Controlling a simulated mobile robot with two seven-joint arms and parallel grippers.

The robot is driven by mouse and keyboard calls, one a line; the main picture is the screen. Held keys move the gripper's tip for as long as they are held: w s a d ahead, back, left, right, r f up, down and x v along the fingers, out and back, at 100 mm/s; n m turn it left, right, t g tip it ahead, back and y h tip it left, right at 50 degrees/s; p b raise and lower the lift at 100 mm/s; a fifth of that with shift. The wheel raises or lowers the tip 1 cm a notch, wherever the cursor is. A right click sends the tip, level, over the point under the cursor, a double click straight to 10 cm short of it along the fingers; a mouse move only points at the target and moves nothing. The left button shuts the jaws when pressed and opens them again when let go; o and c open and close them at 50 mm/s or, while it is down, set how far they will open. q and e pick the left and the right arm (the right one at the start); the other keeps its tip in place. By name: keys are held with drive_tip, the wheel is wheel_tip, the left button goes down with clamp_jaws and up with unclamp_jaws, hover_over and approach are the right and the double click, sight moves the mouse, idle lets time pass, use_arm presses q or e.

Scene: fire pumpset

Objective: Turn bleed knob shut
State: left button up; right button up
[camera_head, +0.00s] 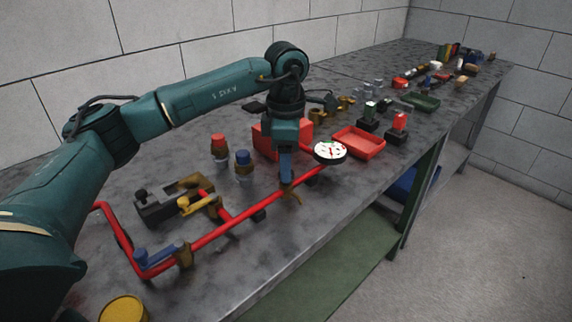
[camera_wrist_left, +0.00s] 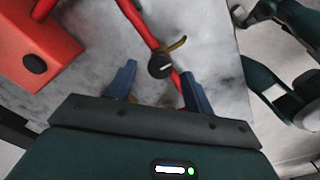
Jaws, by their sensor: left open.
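The bleed knob, a small round dark knob with a pale mark (camera_wrist_left: 160,66), sits on the red pipe in the left wrist view. A brass piece (camera_wrist_left: 177,44) sticks out beside it; brass also shows on the pipe in the head view (camera_head: 291,197). My left gripper (camera_head: 287,180) points down over the pipe, left of the white round gauge (camera_head: 330,151). In the left wrist view its two blue fingers (camera_wrist_left: 159,71) are apart, and the knob appears between their tips. I cannot tell whether they touch it. In the head view the gripper hides the knob.
The red pipe (camera_head: 225,228) runs along the bench front (camera_head: 270,260), with a blue-handled valve (camera_head: 160,253) at left. A red box (camera_head: 262,140) stands behind my gripper, and a red tray (camera_head: 359,143) lies right of the gauge. Two small bottles (camera_head: 219,146) (camera_head: 243,163) stand behind the pipe.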

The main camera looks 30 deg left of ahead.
use_arm(q)
wheel_tip(320, 180, up, 12)
drive_tip(key=shift+f, duration=0.2)
idle(0.5)
